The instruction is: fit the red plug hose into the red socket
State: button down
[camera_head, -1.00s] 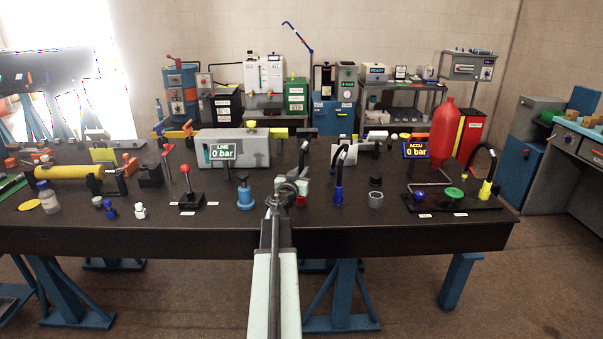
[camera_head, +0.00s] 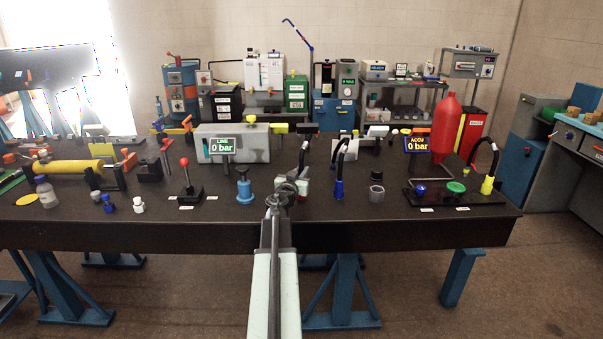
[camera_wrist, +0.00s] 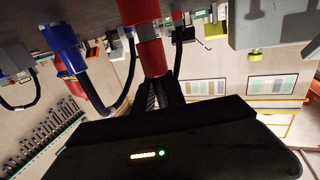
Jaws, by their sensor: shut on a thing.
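My gripper (camera_wrist: 165,95) is shut on the red plug hose (camera_wrist: 152,58), whose red body stands out beyond the dark fingers in the wrist view. A pale ring separates it from a wider red part at the top edge, and I cannot tell whether that is the plug or a socket. In the head view my gripper (camera_head: 285,194) is over the front middle of the bench. The black hose (camera_head: 304,155) rises just behind it, and the plug is mostly hidden by my arm. I cannot make out the red socket for certain.
A blue plug hose (camera_head: 338,188) stands close to the right of my gripper, and also shows in the wrist view (camera_wrist: 62,42). A blue valve (camera_head: 243,190) stands to the left. A grey fitting (camera_head: 376,193) and a yellow plug hose (camera_head: 487,185) are farther right. The bench front edge is near.

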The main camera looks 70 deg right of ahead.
jog(key=shift+f+b, duration=0.75)
jog(key=shift+f, duration=0.05)
jog(key=c, duration=1.3)
grip_release()
jog(key=shift+a, duration=0.1)
jog(key=a, duration=0.7)
jog(key=shift+s+a, duration=0.1)
jog(key=shift+a, duration=0.3)
jog(key=shift+d, duration=0.1)
